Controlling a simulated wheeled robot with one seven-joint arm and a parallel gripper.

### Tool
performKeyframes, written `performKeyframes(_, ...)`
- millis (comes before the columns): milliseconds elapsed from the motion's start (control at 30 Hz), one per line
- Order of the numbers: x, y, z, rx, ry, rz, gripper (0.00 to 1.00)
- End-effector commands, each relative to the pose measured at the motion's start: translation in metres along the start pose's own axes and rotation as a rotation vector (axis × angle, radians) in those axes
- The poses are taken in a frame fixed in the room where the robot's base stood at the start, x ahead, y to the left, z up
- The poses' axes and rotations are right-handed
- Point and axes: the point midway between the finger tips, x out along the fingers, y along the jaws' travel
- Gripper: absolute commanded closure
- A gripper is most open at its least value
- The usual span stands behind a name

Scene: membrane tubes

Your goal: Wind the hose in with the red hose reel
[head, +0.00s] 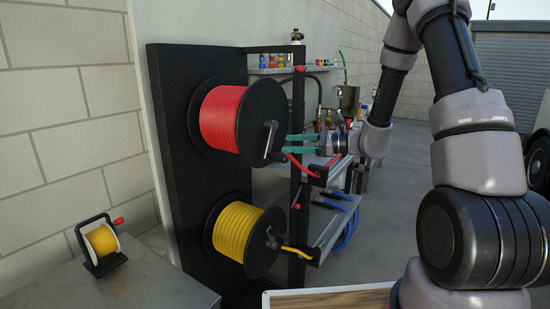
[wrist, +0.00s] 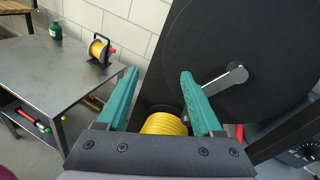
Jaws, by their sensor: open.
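The red hose reel (head: 220,118) is the upper of two reels on a black upright panel, with red hose wound between black flanges. Its grey crank (head: 270,140) is on the outer flange. The red hose end (head: 300,167) runs out beside a black post. My gripper (head: 287,143), with green fingers, is open and empty beside the crank. In the wrist view, the open fingers (wrist: 160,77) are wide apart. The crank arm (wrist: 224,80) is there to the right of the right finger, its lower end partly hidden behind that finger. I cannot tell whether they touch.
The yellow hose reel (head: 238,232) sits below the red one, with its own crank. A small yellow reel (head: 102,240) stands on a metal table (head: 150,285) at the left. Shelves (head: 335,215) with blue-handled tools stand behind the post. Open paving lies at the right.

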Motion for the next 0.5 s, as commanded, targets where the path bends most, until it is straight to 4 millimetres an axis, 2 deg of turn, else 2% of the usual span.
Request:
performKeyframes(33,0.002,-0.009,-0.024,0.065,-0.016,-0.062,0.33)
performKeyframes(200,-0.002,-0.035,-0.08,0.195,-0.045,-0.245,0.33)
performKeyframes(333,-0.005,-0.043,-0.102,0.237,-0.049,-0.317,0.33)
performKeyframes(500,0.004,-0.049,-0.107,0.245,-0.051,-0.335,0.33)
